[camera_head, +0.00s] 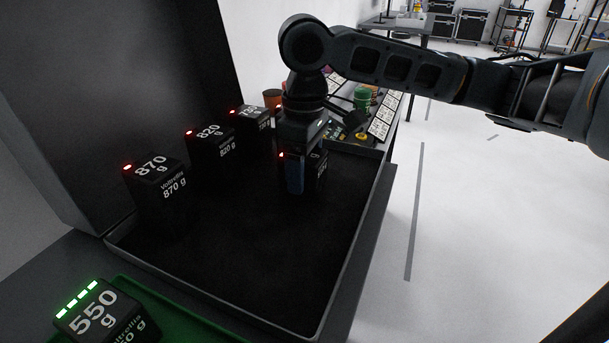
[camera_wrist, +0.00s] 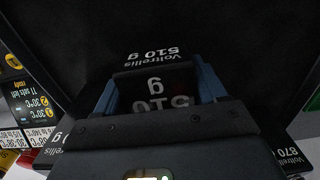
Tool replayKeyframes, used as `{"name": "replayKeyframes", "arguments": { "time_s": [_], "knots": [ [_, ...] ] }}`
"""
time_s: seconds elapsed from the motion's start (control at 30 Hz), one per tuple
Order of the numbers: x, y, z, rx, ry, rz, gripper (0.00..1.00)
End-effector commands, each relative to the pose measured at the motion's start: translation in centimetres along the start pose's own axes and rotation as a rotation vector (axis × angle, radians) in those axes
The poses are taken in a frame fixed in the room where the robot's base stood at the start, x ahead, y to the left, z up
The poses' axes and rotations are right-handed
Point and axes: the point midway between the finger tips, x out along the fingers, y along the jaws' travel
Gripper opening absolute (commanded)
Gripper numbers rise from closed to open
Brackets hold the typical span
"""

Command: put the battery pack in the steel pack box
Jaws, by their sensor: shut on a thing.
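My gripper (camera_head: 300,178) points down over the far right part of a wide dark tray with a grey rim (camera_head: 225,312). Its blue fingers are shut on a black battery pack (camera_head: 318,168) with a red light. In the wrist view the held pack (camera_wrist: 155,88) reads "Voltrellis 510 g" and sits between the two fingers (camera_wrist: 152,78). I cannot tell whether its underside touches the tray floor. Another battery pack, marked 550 g with green lights (camera_head: 98,314), stands in a green tray (camera_head: 178,318) at the lower left. I cannot tell which container is the steel pack box.
Black packs marked 870 g (camera_head: 155,190) and 820 g (camera_head: 211,145), plus a third (camera_head: 252,125), stand along the tray's left side, each with a red light. A dark panel (camera_head: 120,80) rises behind them. Cards and small items (camera_head: 380,125) lie beyond the tray. Its front middle is clear.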

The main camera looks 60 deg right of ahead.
Motion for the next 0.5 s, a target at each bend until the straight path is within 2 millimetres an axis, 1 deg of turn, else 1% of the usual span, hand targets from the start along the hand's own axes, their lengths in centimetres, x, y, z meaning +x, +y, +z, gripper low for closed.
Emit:
{"name": "replayKeyframes", "arguments": {
  "time_s": [0.03, 0.13, 0.5],
  "knots": [
    [0.8, 0.0, 0.0, 0.001, 0.000, 0.000, 0.17],
    [1.7, 0.0, 0.0, 0.000, 0.001, 0.000, 0.17],
    [2.2, 0.0, 0.0, 0.001, 0.002, 0.000, 0.17]
  ]
}}
